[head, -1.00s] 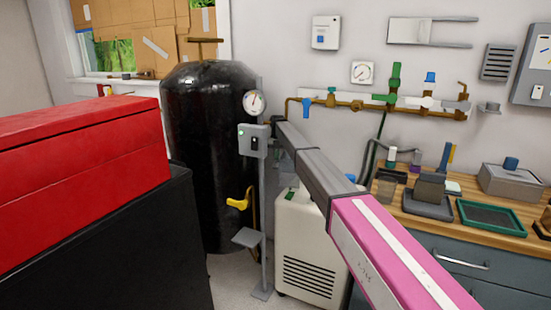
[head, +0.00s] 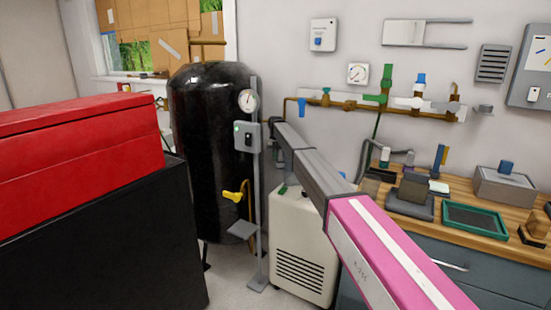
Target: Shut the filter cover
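My arm, pink and then grey, reaches from the lower right toward the middle of the head view. Its far end, where my gripper (head: 275,130) is, shows as a small dark grey shape just right of the grey control box; its fingers cannot be made out. I see nothing held there. I cannot tell for sure which part is the filter cover. A cream floor unit (head: 303,238) with a slotted front grille stands below my arm, partly hidden by it. A grey louvred panel (head: 493,63) is on the wall at the upper right.
A black tank (head: 208,150) stands behind the control box (head: 247,135) and its post. A red chest (head: 80,150) on a black cabinet (head: 110,240) fills the left. A wooden bench (head: 465,238) with several items is at the right. Little floor shows between.

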